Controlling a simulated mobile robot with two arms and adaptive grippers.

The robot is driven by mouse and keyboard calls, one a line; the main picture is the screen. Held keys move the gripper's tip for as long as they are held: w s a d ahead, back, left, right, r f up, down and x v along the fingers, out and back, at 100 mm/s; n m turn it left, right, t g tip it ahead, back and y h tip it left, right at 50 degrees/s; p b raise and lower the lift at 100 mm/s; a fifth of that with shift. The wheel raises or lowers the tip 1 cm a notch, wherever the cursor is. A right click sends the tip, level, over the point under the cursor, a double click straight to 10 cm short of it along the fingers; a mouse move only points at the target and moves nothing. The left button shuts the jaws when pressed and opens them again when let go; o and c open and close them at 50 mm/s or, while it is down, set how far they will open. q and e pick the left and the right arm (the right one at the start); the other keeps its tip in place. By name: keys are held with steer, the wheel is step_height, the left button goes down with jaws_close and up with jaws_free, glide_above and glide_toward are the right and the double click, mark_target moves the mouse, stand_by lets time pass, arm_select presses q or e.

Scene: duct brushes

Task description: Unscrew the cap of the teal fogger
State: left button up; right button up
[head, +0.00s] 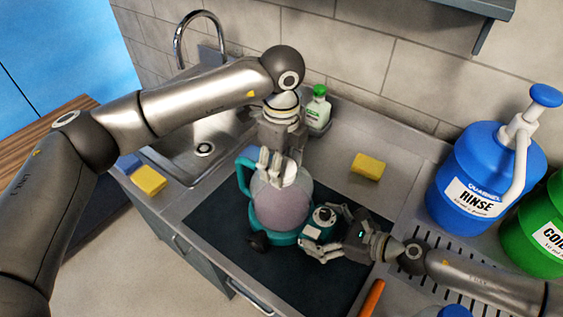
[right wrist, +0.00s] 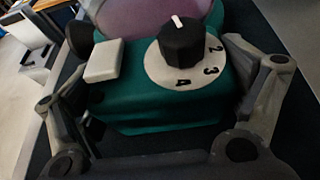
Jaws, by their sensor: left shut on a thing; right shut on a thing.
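The teal fogger stands on the dark mat, with a clear tank (head: 280,208) of pinkish-purple liquid, a teal handle at left and a teal base (head: 270,238). My left gripper (head: 274,172) points down and is shut on the cap at the tank's top; its fingers mostly hide the cap. My right gripper (head: 323,242) comes in from the right and is shut on the fogger's teal housing (head: 316,233). The right wrist view shows its fingers on either side of that housing (right wrist: 155,112), with a black dial (right wrist: 185,45) and white switch (right wrist: 105,60) between them.
A sink with a faucet (head: 178,45) lies back left. Yellow sponges sit at left (head: 149,180) and back right (head: 368,166). A green-capped bottle (head: 318,108) stands behind the fogger. A blue RINSE jug (head: 470,175) and green jug (head: 540,235) stand right. The mat's front (head: 235,225) is clear.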

arm_select(q)
steer(key=shift+r, duration=0.15)
steer(key=shift+r, duration=0.95)
steer(key=shift+r, duration=2)
arm_select(e)
steer(key=o, duration=1.7)
steer(key=shift+c, duration=0.2)
steer(key=shift+d, duration=0.1)
